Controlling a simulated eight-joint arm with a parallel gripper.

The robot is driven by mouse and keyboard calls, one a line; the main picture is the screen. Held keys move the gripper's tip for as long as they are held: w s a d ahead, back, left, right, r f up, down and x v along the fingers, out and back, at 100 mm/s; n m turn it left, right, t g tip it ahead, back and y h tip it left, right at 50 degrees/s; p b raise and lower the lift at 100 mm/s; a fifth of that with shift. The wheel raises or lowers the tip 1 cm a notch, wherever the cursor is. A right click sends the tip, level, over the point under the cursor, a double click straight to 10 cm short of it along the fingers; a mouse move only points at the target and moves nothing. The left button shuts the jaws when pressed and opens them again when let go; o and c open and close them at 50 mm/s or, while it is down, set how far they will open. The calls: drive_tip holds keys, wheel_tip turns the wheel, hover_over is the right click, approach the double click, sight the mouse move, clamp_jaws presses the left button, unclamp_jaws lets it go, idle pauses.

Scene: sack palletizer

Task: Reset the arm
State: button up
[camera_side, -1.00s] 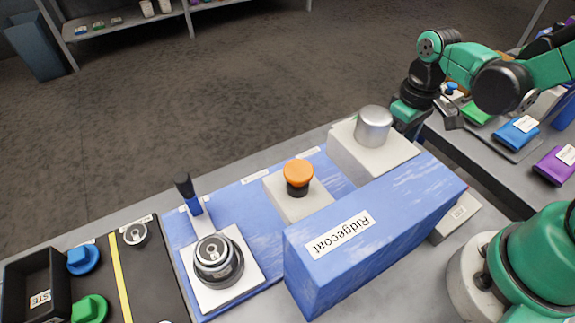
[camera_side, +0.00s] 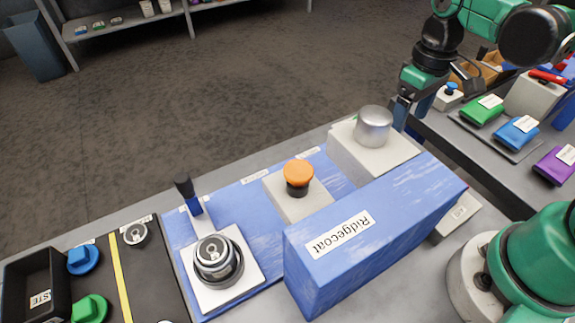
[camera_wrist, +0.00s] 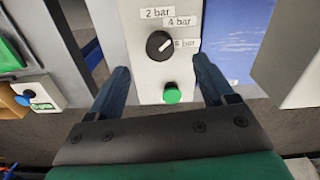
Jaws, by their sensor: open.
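My gripper (camera_side: 411,116) hangs in the air at the upper right in the side view, close to the grey metal cylinder on its pale block. In the wrist view its two dark blue fingers (camera_wrist: 161,68) are spread apart with nothing between them. Beyond the fingers is a pale control panel (camera_wrist: 139,63). It bears a black dial (camera_wrist: 159,45), labels reading 2 bar, 4 bar and what looks like 6 bar, and a green button (camera_wrist: 172,94). The gap to the panel is hard to judge.
Green (camera_side: 482,110), blue (camera_side: 517,132) and purple (camera_side: 554,165) packs lie at the right. Floor behind the bench is open.

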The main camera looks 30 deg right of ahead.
drive_tip(key=shift+a+r+t, duration=0.45)
drive_tip(key=shift+r+t, duration=0.1)
drive_tip(key=shift+t, duration=0.45)
drive_tip(key=r+t, duration=0.1)
drive_tip(key=a+t, duration=0.1)
drive_tip(key=t, duration=0.1)
drive_tip(key=a+r+m+t, duration=0.1)
drive_tip(key=t, duration=0.1)
drive_tip(key=shift+w+r, duration=0.3)
drive_tip(key=shift+w, duration=0.05)
